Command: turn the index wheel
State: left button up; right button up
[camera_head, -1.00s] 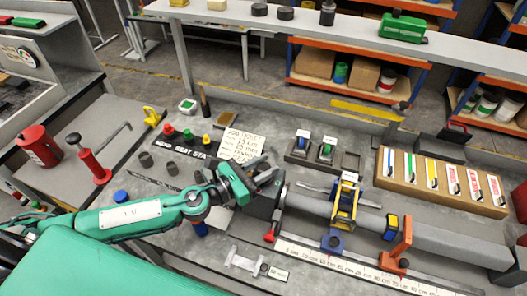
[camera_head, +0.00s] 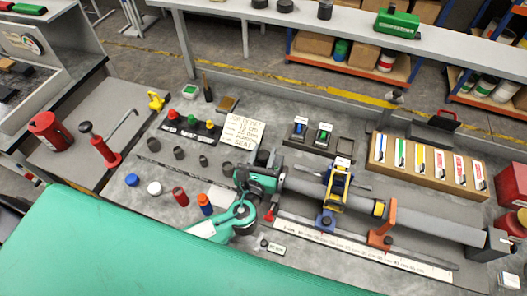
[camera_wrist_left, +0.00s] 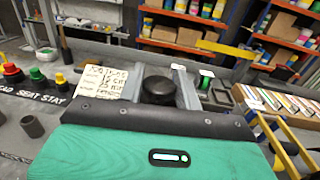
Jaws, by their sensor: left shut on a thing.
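The index wheel (camera_wrist_left: 158,88) shows in the left wrist view as a dark, round, knob-like piece between the two grey fingers of my left gripper (camera_wrist_left: 157,84). The fingers are shut on its sides. In the head view my left gripper (camera_head: 262,182) is at the left end of the long grey tube (camera_head: 430,226), and its body and wrist hide most of the wheel there. Any mark on the wheel is too small to read. My right gripper is not in view.
A yellow and blue clamp (camera_head: 338,187) and an orange stand (camera_head: 384,229) sit along the tube, behind a white ruler strip (camera_head: 360,249). A handwritten card (camera_head: 241,132) lies behind my gripper. Small cups and bottles, including an orange-capped one (camera_head: 205,204), stand to its left.

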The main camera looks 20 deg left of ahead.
pick_arm(q)
jog(key=shift+y, duration=0.3)
jog(key=o, duration=0.9)
jog(key=shift+o, duration=0.2)
jog(key=s+d+b, duration=0.1)
jog(key=s+b, duration=0.4)
jog(key=s, duration=0.8)
jog(key=shift+s+d+b, duration=0.15)
jog(key=shift+s+b, duration=0.15)
